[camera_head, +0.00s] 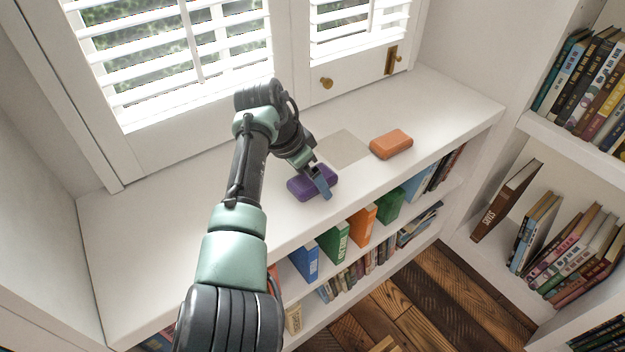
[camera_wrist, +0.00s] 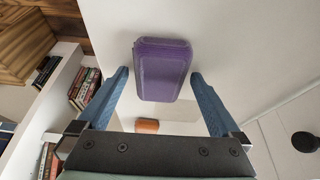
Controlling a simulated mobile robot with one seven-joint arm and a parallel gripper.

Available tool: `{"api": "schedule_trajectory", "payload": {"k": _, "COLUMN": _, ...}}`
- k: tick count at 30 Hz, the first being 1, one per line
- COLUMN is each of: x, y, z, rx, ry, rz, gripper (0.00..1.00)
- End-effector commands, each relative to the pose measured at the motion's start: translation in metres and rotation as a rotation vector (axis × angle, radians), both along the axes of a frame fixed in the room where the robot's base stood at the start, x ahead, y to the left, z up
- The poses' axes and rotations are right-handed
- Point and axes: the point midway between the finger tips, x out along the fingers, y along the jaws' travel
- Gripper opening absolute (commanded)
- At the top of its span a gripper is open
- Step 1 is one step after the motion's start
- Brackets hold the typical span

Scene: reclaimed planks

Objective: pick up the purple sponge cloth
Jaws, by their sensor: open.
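The purple sponge cloth (camera_head: 301,188) is a thick, rounded block lying on the white shelf top under the window. My gripper (camera_head: 322,182) is right at it in the head view, one blue finger showing in front of the cloth and hiding part of it. In the wrist view the purple sponge cloth (camera_wrist: 161,68) sits between and slightly beyond the two blue fingers of my gripper (camera_wrist: 161,78). The fingers are wide apart, with a gap on both sides of the cloth. Nothing is held.
An orange block (camera_head: 391,144) lies to the right on the white shelf top (camera_head: 440,110), beyond a flat beige square (camera_head: 346,149). Books and binders (camera_head: 335,245) fill the shelves below the front edge. The window with blinds (camera_head: 180,50) stands behind. The left part of the top is clear.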

Motion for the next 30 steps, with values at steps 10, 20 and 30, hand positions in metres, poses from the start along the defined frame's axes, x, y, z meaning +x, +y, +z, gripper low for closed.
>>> {"api": "schedule_trajectory", "payload": {"k": 10, "x": -0.0001, "y": -0.0002, "z": -0.0021, "rx": 0.000, "ry": 0.000, "rz": 0.000, "gripper": 1.00}}
{"api": "schedule_trajectory", "payload": {"k": 20, "x": -0.0002, "y": 0.0000, "z": -0.0023, "rx": -0.001, "ry": 0.001, "rz": 0.000, "gripper": 0.48}}
{"api": "schedule_trajectory", "payload": {"k": 30, "x": -0.0002, "y": 0.0001, "z": -0.0021, "rx": 0.001, "ry": 0.001, "rz": 0.001, "gripper": 0.21}}
